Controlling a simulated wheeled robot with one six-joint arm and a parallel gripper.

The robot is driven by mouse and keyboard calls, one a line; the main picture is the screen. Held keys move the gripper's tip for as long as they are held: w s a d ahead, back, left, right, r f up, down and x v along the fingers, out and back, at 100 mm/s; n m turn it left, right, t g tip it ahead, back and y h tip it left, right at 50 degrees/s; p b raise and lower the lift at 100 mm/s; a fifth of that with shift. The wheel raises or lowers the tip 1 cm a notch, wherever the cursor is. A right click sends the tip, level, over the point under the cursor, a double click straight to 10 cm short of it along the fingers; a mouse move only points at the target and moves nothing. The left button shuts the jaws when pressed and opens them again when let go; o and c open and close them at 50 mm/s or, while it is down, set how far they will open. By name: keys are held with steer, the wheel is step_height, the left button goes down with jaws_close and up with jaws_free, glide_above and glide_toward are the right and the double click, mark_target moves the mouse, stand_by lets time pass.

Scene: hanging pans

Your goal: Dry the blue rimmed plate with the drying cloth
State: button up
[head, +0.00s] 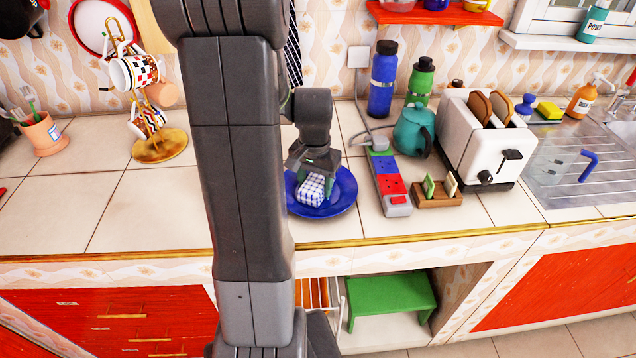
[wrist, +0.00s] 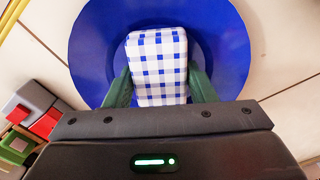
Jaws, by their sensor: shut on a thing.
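The blue plate (head: 340,196) lies flat on the tiled counter, partly hidden behind my arm in the head view. It also shows in the wrist view (wrist: 223,40). The drying cloth (head: 311,190) is a folded blue and white checked block. My gripper (head: 318,186) points down over the plate and is shut on the cloth, with a green finger on each side of it. The cloth fills the space between the fingers in the wrist view (wrist: 158,65). It is over the middle of the plate; I cannot tell if it touches the surface.
A power strip (head: 388,184) and a small wooden rack (head: 437,193) stand close to the plate's right. Behind are a teal teapot (head: 412,131), a blue bottle (head: 381,80) and a toaster (head: 478,140). A mug tree (head: 160,147) stands left.

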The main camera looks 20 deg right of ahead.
steer(key=shift+w+a+r, duration=0.15)
steer(key=shift+w+a, duration=0.3)
steer(key=shift+a, duration=0.05)
steer(key=shift+s+d+f, duration=0.2)
steer(key=shift+s+d, duration=0.3)
steer(key=shift+d, duration=0.05)
steer(key=shift+s, duration=0.1)
